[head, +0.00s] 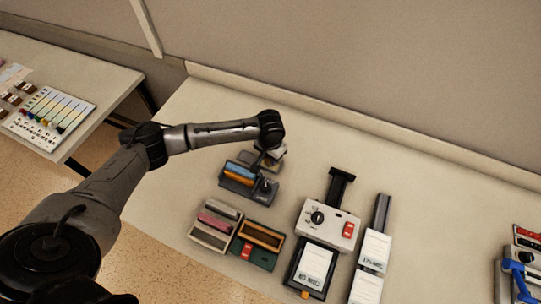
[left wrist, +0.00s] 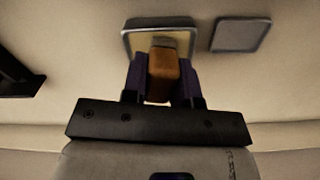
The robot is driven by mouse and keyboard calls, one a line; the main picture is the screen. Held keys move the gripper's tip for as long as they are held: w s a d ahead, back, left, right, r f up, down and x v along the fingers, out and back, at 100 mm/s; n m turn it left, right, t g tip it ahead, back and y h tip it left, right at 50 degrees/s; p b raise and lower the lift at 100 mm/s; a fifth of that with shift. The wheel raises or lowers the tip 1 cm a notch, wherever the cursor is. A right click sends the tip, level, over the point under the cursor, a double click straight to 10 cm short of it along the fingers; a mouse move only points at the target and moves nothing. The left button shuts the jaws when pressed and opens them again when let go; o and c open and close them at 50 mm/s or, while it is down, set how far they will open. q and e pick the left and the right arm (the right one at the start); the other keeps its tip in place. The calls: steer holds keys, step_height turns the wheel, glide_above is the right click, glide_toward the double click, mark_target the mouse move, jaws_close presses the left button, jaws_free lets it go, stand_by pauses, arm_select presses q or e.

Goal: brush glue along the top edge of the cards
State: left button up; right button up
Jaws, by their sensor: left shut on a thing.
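My left gripper (head: 259,161) hangs down over the small grey and tan items at the back of the desk. In the left wrist view its dark purple fingers (left wrist: 163,78) are shut on an orange-brown block-like handle (left wrist: 164,72). I cannot tell whether this is the glue brush, and no bristles show. Beyond the handle lies a tan pad with a dark frame (left wrist: 130,37); I cannot tell whether they touch. No glue pot is clearly recognisable. White labelled panels (head: 312,264) (head: 375,249) lie at the right; whether they are the cards is unclear. My right gripper is not seen.
A tray with blue and orange bars (head: 238,180) stands just below the gripper. Trays with coloured blocks (head: 214,225) (head: 260,237) are nearer. A device with a knob and red switch (head: 328,222) stands mid-desk. A grey pad (left wrist: 240,36) lies beside the tan one.

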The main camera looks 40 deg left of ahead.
arm_select(q)
steer(key=shift+f, duration=0.3)
stand_by(0.5)
steer(key=shift+f, duration=0.2)
stand_by(0.5)
stand_by(0.8)
steer(key=shift+f+p, duration=0.1)
steer(key=shift+p, duration=0.35)
stand_by(0.6)
steer(key=shift+a+f, duration=0.1)
stand_by(0.7)
